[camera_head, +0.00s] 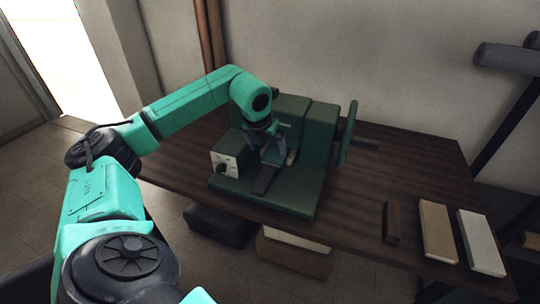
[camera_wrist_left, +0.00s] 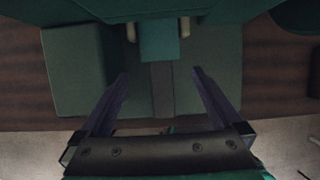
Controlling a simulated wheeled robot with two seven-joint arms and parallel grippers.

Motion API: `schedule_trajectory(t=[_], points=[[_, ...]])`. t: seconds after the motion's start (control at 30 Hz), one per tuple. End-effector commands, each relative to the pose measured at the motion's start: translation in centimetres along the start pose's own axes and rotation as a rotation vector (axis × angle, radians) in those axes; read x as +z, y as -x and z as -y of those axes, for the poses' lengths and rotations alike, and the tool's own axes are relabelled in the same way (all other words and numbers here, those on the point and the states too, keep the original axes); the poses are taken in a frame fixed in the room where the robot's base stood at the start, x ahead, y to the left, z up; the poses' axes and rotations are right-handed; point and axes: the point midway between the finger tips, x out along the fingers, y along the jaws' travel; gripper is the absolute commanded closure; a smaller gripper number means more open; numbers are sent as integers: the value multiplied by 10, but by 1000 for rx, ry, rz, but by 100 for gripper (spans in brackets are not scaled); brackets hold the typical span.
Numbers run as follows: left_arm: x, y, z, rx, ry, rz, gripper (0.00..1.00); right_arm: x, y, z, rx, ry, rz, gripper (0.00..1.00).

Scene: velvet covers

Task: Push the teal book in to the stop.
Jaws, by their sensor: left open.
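The teal book (camera_wrist_left: 159,42) appears in the left wrist view as a teal block between two short pale posts, at the far end of a dark grey strip (camera_wrist_left: 163,92). The strip lies on the base of a green machine (camera_head: 265,196) on the table. My left gripper (camera_head: 268,152) is over this base, in front of the machine's body. In the left wrist view its fingers (camera_wrist_left: 160,76) are spread to either side of the strip, with nothing between them. In the head view the gripper hides the book. I cannot tell the book's distance to the stop. My right gripper is not in view.
The machine has a pale control panel with a dark knob (camera_head: 223,164) at its left and a green wheel (camera_head: 348,133) at its right. A dark brown block (camera_head: 392,222), a tan book (camera_head: 437,232) and a pale book (camera_head: 481,243) lie at the table's right. Boxes stand below the table.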

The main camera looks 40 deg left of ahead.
Motion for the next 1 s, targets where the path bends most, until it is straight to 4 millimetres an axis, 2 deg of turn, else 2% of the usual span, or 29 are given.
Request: schedule_trajectory(t=[0.2,0.4,0.73,0.77,0.8,0.93,0.97,1.0], points=[[0,-42,0,0,-1,-3,0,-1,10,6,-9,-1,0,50],[0,-70,1,-1,-1,0,0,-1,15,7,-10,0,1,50],[0,-76,0,0,-1,1,0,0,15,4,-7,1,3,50],[0,-76,0,0,-1,1,8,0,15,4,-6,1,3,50],[0,-76,0,0,-1,1,23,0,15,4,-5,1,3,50],[0,-76,0,0,-1,1,73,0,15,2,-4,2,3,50],[0,-76,0,0,-1,1,9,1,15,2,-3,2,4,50],[0,-76,0,0,-1,1,0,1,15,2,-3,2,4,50]])
